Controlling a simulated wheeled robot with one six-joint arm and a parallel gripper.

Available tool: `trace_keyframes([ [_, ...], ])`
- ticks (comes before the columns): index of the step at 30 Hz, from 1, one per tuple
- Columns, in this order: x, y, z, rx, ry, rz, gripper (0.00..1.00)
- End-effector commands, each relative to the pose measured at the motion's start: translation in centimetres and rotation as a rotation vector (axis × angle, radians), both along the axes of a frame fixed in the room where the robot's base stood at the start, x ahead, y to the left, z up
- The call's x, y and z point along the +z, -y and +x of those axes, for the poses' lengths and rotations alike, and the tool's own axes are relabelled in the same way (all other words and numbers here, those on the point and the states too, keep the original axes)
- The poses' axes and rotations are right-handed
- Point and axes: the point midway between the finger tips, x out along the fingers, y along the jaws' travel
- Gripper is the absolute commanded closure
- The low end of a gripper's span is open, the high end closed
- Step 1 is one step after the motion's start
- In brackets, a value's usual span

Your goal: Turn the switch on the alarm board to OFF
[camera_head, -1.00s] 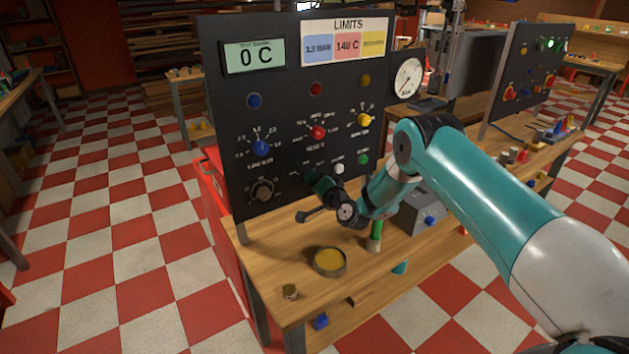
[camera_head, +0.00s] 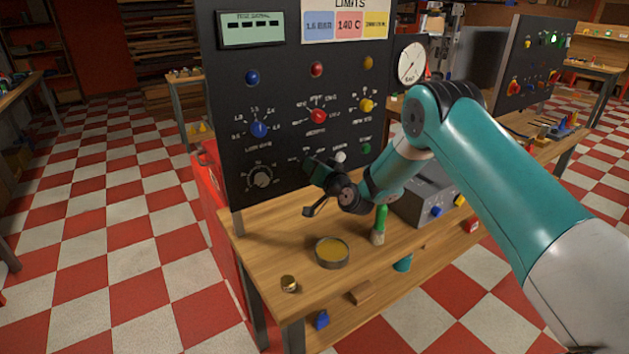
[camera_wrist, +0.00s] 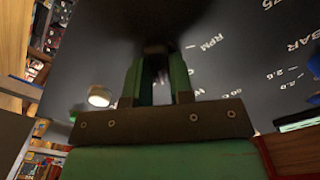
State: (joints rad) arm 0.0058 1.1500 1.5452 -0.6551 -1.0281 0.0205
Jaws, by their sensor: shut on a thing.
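The black alarm board (camera_head: 290,85) stands upright at the back of the wooden bench. My gripper (camera_head: 318,170) is at the board's lower middle, below the red knob and left of the white button. In the wrist view my gripper's green fingers (camera_wrist: 160,85) are closed around a dark switch knob (camera_wrist: 155,48) on the board face. The knob is blurred and mostly in shadow. Labels such as RPM and BAR show around it, rotated. The switch is hidden behind my gripper in the head view, so I cannot read its position.
The display (camera_head: 251,28) at the board's upper left shows dashes. A grey dial knob (camera_head: 261,176), blue knob (camera_head: 258,129), red knob (camera_head: 318,116) and yellow knob (camera_head: 366,105) are close by. A round tin (camera_head: 332,253), a green-handled tool (camera_head: 380,222) and a grey box (camera_head: 420,195) stand on the bench.

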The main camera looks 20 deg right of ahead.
Motion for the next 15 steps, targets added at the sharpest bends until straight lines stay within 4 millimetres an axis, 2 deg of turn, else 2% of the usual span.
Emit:
trace_keyframes([
  [1,-0.83,0.06,0.02,-0.002,0.016,-0.042,1.0],
  [15,-0.58,-0.12,-0.05,-0.002,0.136,-0.415,1.0],
])
